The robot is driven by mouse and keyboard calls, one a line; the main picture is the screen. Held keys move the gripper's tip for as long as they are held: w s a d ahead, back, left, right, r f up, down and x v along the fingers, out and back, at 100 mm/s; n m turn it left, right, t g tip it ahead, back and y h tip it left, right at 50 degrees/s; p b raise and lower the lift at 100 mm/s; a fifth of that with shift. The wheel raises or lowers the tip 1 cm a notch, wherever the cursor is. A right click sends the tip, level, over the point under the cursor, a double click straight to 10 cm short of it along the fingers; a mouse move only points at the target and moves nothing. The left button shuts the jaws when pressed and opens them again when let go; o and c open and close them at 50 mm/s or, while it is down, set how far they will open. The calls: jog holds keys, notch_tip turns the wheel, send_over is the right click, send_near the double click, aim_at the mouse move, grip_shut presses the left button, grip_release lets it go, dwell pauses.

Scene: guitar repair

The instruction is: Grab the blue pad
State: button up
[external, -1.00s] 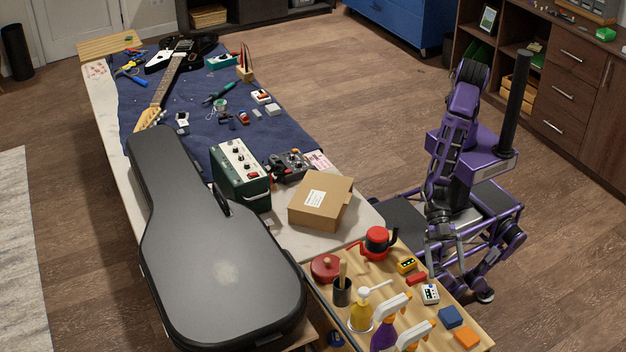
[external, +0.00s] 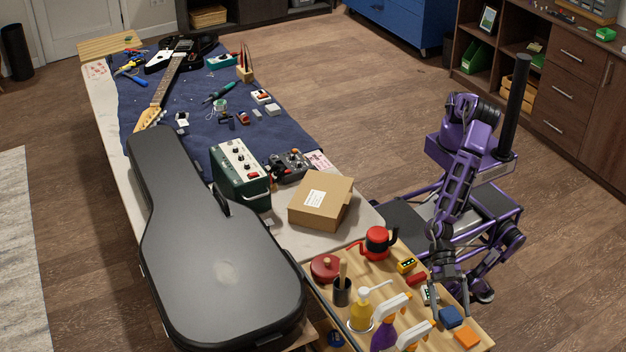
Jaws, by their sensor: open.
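The blue pad (external: 451,318) is a small block near the front right edge of the wooden board, beside an orange pad (external: 467,337). My gripper (external: 451,300) is open and points down close to the blue pad, with its fingers spread. It appears just above or behind the pad, and nothing shows between the fingers. Whether a finger touches the pad cannot be told from this view.
On the wooden board (external: 400,281) a white device (external: 427,295), partly hidden by my gripper, and a red block (external: 416,279) lie close by. Spray bottles (external: 385,334) stand to the left. A yellow device (external: 406,265) and red kettle (external: 377,243) sit farther back.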

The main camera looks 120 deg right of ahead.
jog(key=c, duration=1.5)
jog(key=shift+r, duration=0.1)
